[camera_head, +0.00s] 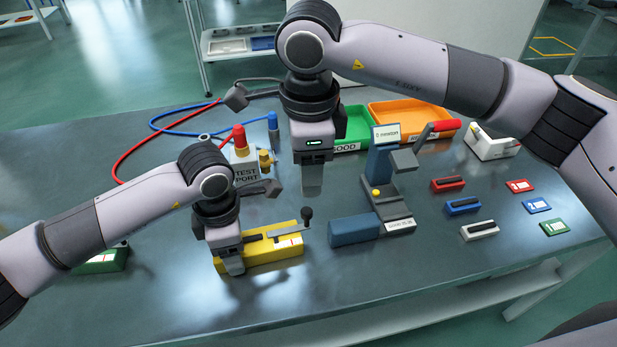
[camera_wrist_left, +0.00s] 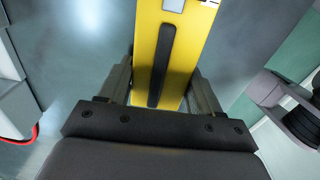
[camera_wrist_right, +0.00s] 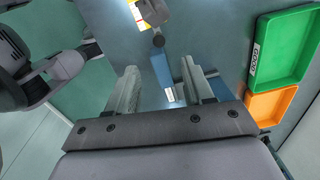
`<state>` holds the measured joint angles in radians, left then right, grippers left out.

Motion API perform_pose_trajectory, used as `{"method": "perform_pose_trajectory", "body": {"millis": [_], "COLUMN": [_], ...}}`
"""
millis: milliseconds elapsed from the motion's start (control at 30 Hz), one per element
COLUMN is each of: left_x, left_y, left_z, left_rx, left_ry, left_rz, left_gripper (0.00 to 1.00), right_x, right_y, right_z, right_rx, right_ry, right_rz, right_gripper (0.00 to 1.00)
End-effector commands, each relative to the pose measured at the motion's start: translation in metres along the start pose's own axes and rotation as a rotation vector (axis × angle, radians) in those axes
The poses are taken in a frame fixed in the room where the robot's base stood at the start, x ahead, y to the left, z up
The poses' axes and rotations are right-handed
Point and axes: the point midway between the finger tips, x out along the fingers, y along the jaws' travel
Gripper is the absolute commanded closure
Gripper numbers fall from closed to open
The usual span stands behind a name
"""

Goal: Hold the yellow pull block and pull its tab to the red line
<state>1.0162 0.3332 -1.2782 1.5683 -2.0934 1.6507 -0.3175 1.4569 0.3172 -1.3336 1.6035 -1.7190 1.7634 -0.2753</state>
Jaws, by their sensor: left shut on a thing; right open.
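The yellow pull block (camera_head: 272,252) lies on the table, left of centre. A dark slot and a white patch with a red line show on its top, and a dark tab knob (camera_head: 306,214) stands up at its right end. My left gripper (camera_head: 234,264) is shut on the block's left end, with a finger on each side; the left wrist view shows the yellow body (camera_wrist_left: 176,50) between the fingers. My right gripper (camera_head: 312,185) is open and empty above the table, behind and apart from the knob. In the right wrist view the knob (camera_wrist_right: 158,41) is beyond the fingertips.
A blue-based test stand (camera_head: 355,230) stands right of the block. The test port (camera_head: 245,170) with hoses is behind it. Green (camera_head: 352,125) and orange (camera_head: 400,112) trays are at the back. Small coloured blocks and cards lie at the right. The front table area is clear.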

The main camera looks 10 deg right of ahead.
Motion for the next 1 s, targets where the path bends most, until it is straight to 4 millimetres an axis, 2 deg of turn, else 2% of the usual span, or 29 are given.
{"method": "perform_pose_trajectory", "body": {"millis": [167, 200, 267, 533, 667, 767, 1000], "left_x": [-0.001, -0.001, -0.001, -0.001, -0.007, -0.023, -0.074], "left_y": [0.0, 0.0, 0.0, 0.0, 0.001, 0.001, 0.001], "left_z": [0.001, 0.001, 0.001, 0.0, 0.001, 0.0, 0.0], "left_rx": [0.0, 0.0, 0.0, 0.0, 0.0, 0.0, 0.001], "left_ry": [-0.002, -0.002, -0.002, -0.001, -0.003, -0.003, -0.003], "left_rz": [0.001, 0.001, 0.001, 0.001, 0.002, 0.005, 0.006], "left_gripper": [0.8, 0.26, 0.07, 0.06, 0.06, 0.06, 0.06], "right_x": [-0.002, -0.002, -0.001, -0.001, -0.001, -0.001, -0.001], "right_y": [0.0, 0.0, 0.0, 0.0, 0.0, 0.0, 0.0], "right_z": [0.0, 0.0, 0.0, 0.0, 0.0, 0.0, 0.0], "right_rx": [0.0, 0.0, 0.0, -0.001, -0.001, -0.001, -0.001], "right_ry": [0.0, 0.0, 0.0, 0.0, 0.0, 0.0, 0.0], "right_rz": [0.001, 0.001, 0.001, 0.0, 0.0, 0.0, 0.0], "right_gripper": [0.48, 0.48, 0.48, 0.48, 0.48, 0.48, 0.48]}}
